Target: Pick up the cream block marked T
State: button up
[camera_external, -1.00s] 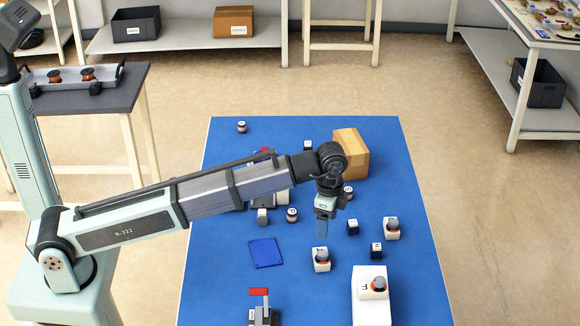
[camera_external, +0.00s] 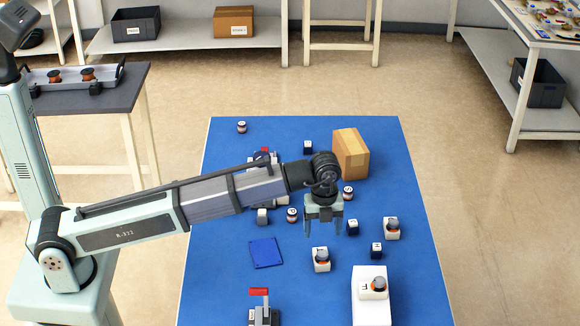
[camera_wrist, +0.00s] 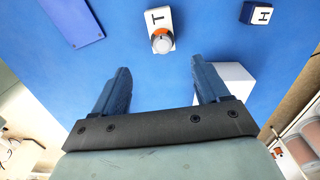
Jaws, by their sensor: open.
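The cream block marked T (camera_wrist: 157,20) lies on the blue table, with a round grey-and-orange part on it. It is at the top middle of the wrist view, beyond my fingertips. In the external view it appears to be the cream block (camera_external: 321,266) in front of my gripper, though its letter is hard to read there. My gripper (camera_external: 324,233) is open and empty above the table, with the block apart from it. In the wrist view, the two fingers of my gripper (camera_wrist: 160,67) point toward the block with a wide gap between them.
A blue plate (camera_external: 265,252) lies left of the block. A white box (camera_external: 371,311) at front right carries another cream block (camera_external: 373,291). A cardboard box (camera_external: 351,155) stands farther back.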

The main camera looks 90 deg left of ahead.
aim_at(322, 252)
notch_tip(322, 252, down, 6)
jog(key=shift+f, duration=0.2)
jog(key=shift+w+a+f, duration=0.1)
jog(key=shift+a+f, duration=0.05)
jog(key=shift+f, duration=1.15)
jog(key=shift+w+a+f, duration=0.1)
jog(key=shift+f, duration=1.2)
jog(key=c, duration=1.3)
jog(key=shift+o, duration=0.2)
jog(key=shift+r, duration=0.1)
